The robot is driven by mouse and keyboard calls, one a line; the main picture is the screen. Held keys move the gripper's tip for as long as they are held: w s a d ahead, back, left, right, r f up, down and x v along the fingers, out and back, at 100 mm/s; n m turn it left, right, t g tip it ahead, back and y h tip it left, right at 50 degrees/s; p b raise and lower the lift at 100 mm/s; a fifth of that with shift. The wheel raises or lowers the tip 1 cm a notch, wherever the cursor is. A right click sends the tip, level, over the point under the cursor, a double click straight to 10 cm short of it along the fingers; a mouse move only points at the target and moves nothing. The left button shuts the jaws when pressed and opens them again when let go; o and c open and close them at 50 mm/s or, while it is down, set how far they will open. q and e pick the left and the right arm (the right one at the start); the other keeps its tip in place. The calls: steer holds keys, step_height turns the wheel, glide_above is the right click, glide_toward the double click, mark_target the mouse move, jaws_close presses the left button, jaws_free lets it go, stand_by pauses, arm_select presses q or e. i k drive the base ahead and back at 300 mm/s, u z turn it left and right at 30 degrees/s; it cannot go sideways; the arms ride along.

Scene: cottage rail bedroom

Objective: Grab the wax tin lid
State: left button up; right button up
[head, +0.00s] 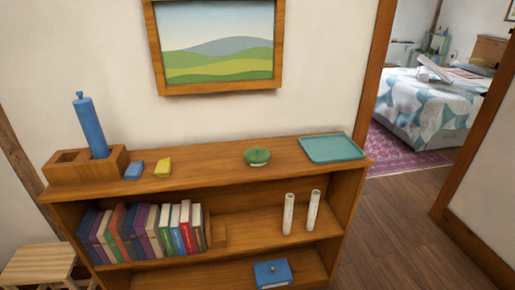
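A small round green object (257,156) sits on top of the wooden bookcase (210,171), right of the middle. It looks like a low tin or a lid with a light mark on its front side; I cannot tell whether it is the wax tin lid alone or a lid on a tin. Nothing touches it. Neither of my grippers is in view.
A teal tray (332,149) lies right of the green object. A blue block (133,170), a yellow block (163,168) and a wooden holder (66,171) with a tall blue cylinder (90,125) stand left. Books, white tubes and a blue box (273,273) fill shelves below.

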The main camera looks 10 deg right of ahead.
mark_target(255, 154)
steer(key=u, duration=0.1)
steer(key=k, duration=0.4)
steer(key=z, duration=1)
steer(key=i, duration=0.8)
steer(key=u, duration=0.55)
steer(key=i, duration=0.75)
steer(key=u, duration=0.9)
